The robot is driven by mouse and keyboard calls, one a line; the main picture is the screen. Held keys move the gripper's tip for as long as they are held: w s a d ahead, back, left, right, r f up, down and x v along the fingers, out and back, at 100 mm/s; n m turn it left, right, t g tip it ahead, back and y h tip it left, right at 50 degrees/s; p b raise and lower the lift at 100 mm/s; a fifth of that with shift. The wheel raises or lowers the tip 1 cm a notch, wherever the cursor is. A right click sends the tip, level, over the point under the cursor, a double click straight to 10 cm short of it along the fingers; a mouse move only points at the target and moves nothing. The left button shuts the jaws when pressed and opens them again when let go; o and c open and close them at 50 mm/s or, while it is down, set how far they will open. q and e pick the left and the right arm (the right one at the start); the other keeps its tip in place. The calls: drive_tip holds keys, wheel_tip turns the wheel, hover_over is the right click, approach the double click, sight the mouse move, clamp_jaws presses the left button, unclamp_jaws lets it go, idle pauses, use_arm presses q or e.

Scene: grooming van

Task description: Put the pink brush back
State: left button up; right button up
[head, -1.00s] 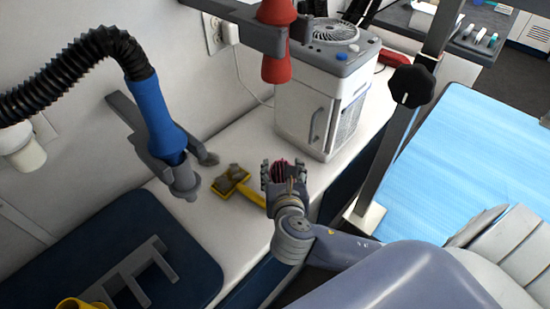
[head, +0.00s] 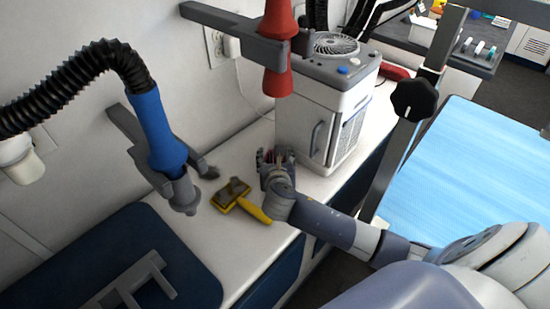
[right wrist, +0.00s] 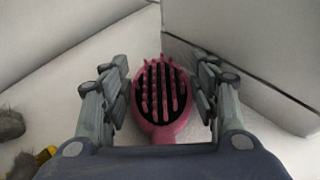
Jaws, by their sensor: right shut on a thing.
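The pink brush (right wrist: 163,90) shows in the right wrist view, its black pad and pink bristles facing the camera, between the two fingers. My right gripper (right wrist: 160,84) is shut on it; the grip itself is partly hidden by the palm. In the head view my right gripper (head: 273,156) is over the white counter, beside the lower left corner of the white cabinet unit. There the brush is almost wholly hidden by the fingers. My left gripper is not in view.
A yellow brush (head: 236,198) lies on the white counter (head: 205,226) left of my right gripper. The white unit (head: 322,115) with a fan on top stands close on the right. A blue dryer nozzle (head: 158,133) hangs at the left.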

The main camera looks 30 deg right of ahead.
drive_tip(key=o, duration=0.9)
drive_tip(key=shift+r, duration=0.1)
drive_tip(key=p+v, duration=0.1)
drive_tip(key=v, duration=1.1)
